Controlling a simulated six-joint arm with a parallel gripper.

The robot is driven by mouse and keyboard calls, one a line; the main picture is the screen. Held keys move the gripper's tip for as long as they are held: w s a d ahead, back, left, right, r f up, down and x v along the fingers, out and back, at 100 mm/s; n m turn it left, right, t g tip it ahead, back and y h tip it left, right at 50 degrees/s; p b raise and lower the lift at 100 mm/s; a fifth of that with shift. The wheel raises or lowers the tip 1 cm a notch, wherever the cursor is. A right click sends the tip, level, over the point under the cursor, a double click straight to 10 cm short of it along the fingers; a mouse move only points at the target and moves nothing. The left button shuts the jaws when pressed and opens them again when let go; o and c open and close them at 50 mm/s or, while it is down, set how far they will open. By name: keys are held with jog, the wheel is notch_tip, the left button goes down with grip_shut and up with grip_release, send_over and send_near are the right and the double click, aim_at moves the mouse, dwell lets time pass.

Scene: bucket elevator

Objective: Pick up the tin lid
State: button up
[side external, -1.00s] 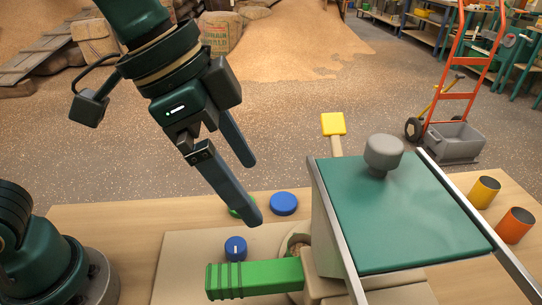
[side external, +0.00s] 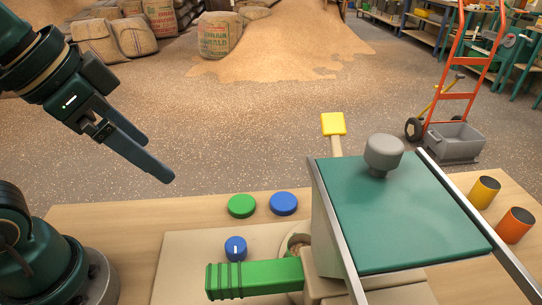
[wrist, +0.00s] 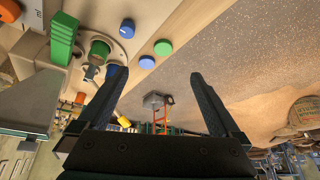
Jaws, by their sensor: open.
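Two flat round discs that look like lids lie on the wooden table: a green disc (side external: 241,205) and, touching or close to its right, a blue disc (side external: 284,203). I cannot tell which one is the tin lid. The wrist view also shows the green disc (wrist: 163,47) and the blue disc (wrist: 147,62) beyond my fingertips. My gripper (side external: 155,160) is open and empty, in the air to the left of the discs and above them. Both fingers also show in the wrist view (wrist: 158,84).
A blue knob (side external: 235,248) and a thick green handle (side external: 255,278) stand in front of the discs. A machine with a green top (side external: 400,215) and grey knob fills the right. A yellow paddle (side external: 333,124) rises behind. Yellow (side external: 483,192) and orange (side external: 515,225) cylinders lie far right.

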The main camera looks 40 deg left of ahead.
jog(key=f, duration=0.1)
jog(key=s+a+f+n, duration=0.1)
jog(key=f, duration=0.1)
jog(key=a+f+n, duration=0.1)
jog(key=shift+s+f+y, duration=0.15)
jog(key=shift+f+y, duration=0.1)
jog(key=shift+y, duration=0.15)
jog(key=shift+n, duration=0.4)
jog(key=w+r+n, duration=0.2)
jog(key=w+r, duration=0.1)
jog(key=n+g, duration=0.2)
jog(key=g, duration=0.3)
send_over(242, 201)
notch_tip(242, 201, down, 13)
jog(key=shift+w+f, duration=0.1)
jog(key=shift+f, duration=2.65)
